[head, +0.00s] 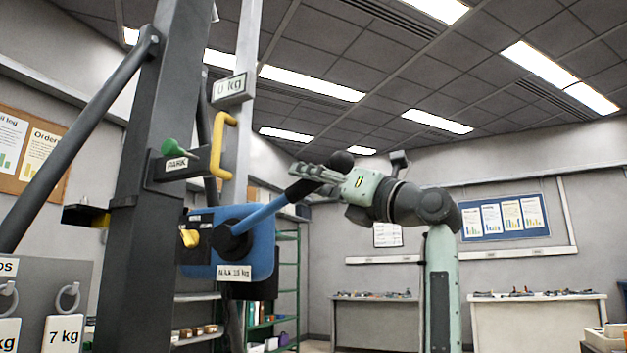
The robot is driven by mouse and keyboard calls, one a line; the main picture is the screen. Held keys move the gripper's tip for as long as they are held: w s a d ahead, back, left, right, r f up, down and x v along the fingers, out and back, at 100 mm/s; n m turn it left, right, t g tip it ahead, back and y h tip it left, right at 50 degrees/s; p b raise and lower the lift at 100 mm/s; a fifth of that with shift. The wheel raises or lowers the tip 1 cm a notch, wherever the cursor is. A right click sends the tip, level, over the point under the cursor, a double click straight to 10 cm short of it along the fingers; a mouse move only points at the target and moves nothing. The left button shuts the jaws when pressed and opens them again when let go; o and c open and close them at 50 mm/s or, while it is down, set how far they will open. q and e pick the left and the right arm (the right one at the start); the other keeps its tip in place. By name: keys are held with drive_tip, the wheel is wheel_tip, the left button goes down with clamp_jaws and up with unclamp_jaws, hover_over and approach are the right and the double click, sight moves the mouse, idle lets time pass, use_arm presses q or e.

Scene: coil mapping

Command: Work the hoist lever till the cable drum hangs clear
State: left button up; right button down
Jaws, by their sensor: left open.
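The hoist lever (262,215) is a blue bar with a black grip and a round black knob (342,162). It slants up to the right from a black hub on the blue hoist housing (262,256), labelled with a maximum load. My left gripper (302,171), pale green with grey fingers, is open at the lever's black grip, just left of the knob. The fingers overlap the grip in the picture; I cannot tell whether they touch it. I cannot make out the cable drum. My right gripper is not in view.
Ringed 7 kg weights (65,332) are at lower left. Two benches (540,322) stand far back; the air right of my arm is clear.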

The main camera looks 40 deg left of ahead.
use_arm(q)
clamp_jaws()
drive_tip(key=shift+f, duration=0.1)
idle(0.4)
